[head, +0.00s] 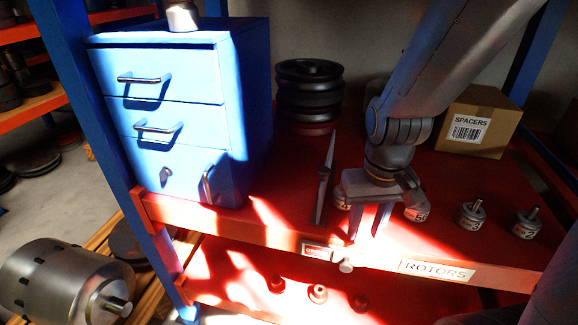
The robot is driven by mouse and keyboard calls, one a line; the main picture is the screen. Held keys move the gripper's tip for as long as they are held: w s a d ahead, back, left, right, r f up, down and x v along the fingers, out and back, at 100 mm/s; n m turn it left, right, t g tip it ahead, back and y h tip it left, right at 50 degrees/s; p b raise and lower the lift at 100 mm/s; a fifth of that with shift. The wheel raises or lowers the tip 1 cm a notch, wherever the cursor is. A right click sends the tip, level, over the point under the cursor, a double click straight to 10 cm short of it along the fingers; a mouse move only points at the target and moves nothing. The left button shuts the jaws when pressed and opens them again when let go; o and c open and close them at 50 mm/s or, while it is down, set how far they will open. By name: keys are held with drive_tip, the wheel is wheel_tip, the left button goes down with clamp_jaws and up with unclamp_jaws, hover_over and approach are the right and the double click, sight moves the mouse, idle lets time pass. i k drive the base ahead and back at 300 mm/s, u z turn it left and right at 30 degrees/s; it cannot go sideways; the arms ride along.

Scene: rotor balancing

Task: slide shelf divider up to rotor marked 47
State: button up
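The shelf divider (324,182) is a thin grey upright plate on the red shelf, seen nearly edge-on, left of my gripper. My gripper (367,234) points down near the shelf's front edge. Its two fingers are apart, and I see nothing held between them. A small metal rotor (341,196) sits between the divider and my gripper, partly hidden. Another rotor (416,207) is just right of the fingers. Two more rotors with upright shafts stand farther right, one (471,216) and another (526,223). Their marks are too small to read surely, so I cannot tell which is 47.
A blue drawer cabinet (250,110) stands on the left of the shelf (275,215). Dark stacked discs (309,90) and a SPACERS box (480,120) are behind. A ROTORS label (437,271) is on the front edge. Strong sunlight washes out the front.

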sight(327, 168)
drive_tip(key=u, duration=0.95)
drive_tip(key=k, duration=1.3)
drive_tip(key=z, duration=0.45)
drive_tip(key=i, duration=0.55)
drive_tip(key=u, duration=0.1)
